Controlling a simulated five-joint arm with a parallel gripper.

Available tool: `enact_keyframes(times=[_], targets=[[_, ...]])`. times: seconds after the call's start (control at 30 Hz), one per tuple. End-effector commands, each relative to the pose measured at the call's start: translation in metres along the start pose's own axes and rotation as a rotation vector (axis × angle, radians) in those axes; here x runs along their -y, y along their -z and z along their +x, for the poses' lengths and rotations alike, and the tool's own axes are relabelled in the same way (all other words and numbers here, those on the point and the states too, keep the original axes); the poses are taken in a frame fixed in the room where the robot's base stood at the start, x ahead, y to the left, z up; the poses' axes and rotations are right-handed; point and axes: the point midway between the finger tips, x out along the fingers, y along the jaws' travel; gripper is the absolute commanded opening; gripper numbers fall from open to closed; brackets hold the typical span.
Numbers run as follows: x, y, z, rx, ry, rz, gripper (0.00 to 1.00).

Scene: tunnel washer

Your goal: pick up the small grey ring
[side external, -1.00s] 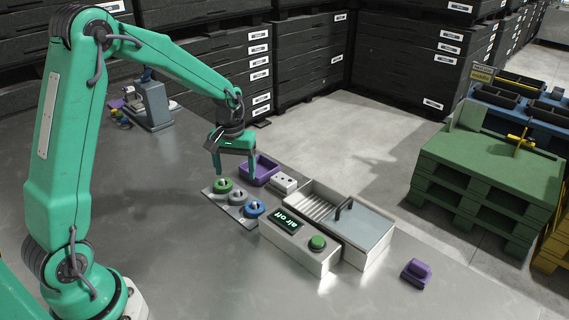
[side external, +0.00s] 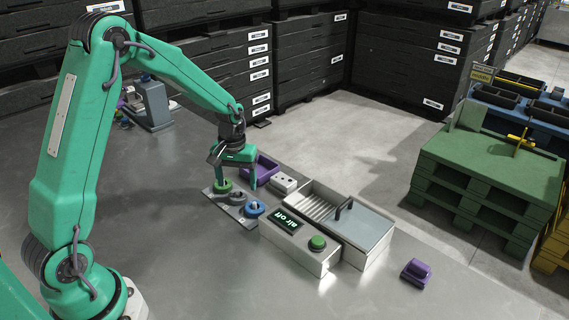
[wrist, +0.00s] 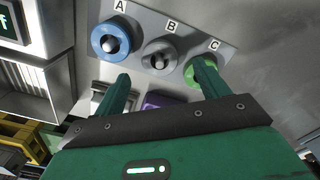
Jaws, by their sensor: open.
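The small grey ring (wrist: 160,55) sits around the middle peg of a grey plate, at the spot marked B in the wrist view. In the side view the grey ring (side external: 237,197) lies between a green ring (side external: 222,187) and a blue ring (side external: 254,209). My gripper (side external: 236,181) is open above the plate, fingers pointing down. In the wrist view its fingers (wrist: 158,84) are apart, the right one partly covering the green ring (wrist: 198,70) at C. The blue ring (wrist: 110,40) is at A. No ring is between the fingertips.
A purple tray (side external: 264,170) stands just behind my gripper. A white box with an "air off" display and green button (side external: 317,242) stands to the right, beside a washer tub (side external: 375,230). A purple block (side external: 416,271) lies at the far right. The front table is clear.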

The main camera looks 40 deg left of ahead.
Motion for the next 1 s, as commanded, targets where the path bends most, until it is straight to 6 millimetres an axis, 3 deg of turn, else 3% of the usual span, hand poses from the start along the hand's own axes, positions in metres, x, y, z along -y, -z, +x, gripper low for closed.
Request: enact_keyframes(times=[0.33,0.9,1.0], targets=[[0.000,0.000,0.037,0.003,0.001,0.000,0.74],[0.000,0.001,0.040,0.000,0.000,0.000,0.74],[0.000,0.001,0.040,0.000,0.000,0.000,0.56]])
